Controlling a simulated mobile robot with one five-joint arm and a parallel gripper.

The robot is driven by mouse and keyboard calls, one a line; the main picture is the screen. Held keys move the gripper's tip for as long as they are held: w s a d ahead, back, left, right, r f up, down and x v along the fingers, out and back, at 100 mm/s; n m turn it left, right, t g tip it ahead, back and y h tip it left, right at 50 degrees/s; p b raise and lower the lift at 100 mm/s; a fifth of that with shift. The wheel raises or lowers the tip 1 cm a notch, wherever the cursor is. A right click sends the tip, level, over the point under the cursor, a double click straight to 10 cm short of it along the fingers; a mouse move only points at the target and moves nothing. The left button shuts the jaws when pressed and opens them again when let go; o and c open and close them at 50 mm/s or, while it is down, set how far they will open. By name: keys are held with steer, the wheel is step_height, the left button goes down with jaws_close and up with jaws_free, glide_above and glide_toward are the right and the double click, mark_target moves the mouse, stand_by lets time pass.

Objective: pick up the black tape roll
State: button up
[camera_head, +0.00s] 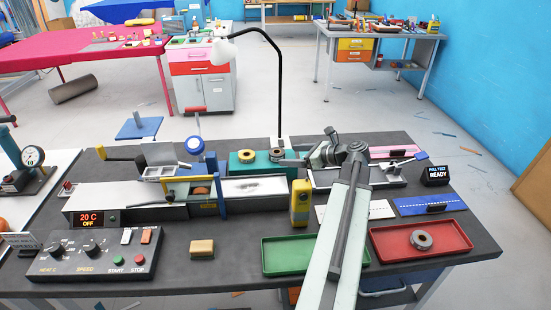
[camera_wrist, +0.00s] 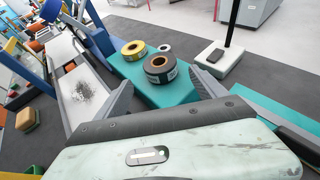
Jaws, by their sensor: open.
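A black tape roll (camera_wrist: 160,69) with a brown core and a pale label lies flat on a teal stand in the wrist view. Behind it on the same stand are a yellow roll (camera_wrist: 133,49) and a small dark roll (camera_wrist: 165,48) with a pale centre. In the head view, the yellow roll (camera_head: 246,156) and a dark roll (camera_head: 277,153) show on the stand (camera_head: 240,168). My gripper (camera_wrist: 160,80) is open and empty, its two fingers spread on either side of the black roll's line of view. I cannot tell the remaining distance to the roll.
A black lamp pole (camera_wrist: 231,22) rises from a white base just behind the stand. A yellow upright device (camera_head: 300,203) stands in front of it. A conveyor (camera_head: 150,197) lies left.

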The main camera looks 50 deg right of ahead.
mark_target(274, 151)
steer(key=x, duration=0.2)
steer(key=b+x, duration=0.1)
steer(key=x, duration=0.4)
steer(key=shift+w+r, duration=0.35)
steer(key=shift+w, duration=0.05)
steer(key=shift+r, duration=0.1)
steer(key=c, duration=1.5)
steer(key=shift+r, duration=0.1)
steer(key=shift+r, duration=0.3)
step_height(274, 151, up, 3)
steer(key=p, duration=0.3)
steer(key=shift+r+p, duration=0.1)
steer(key=shift+p, duration=0.2)
steer(key=s+d+p, duration=0.1)
steer(key=s+d, duration=0.9)
steer(key=d, duration=0.2)
steer(key=shift+d+r, duration=0.35)
steer(key=shift+r, duration=0.15)
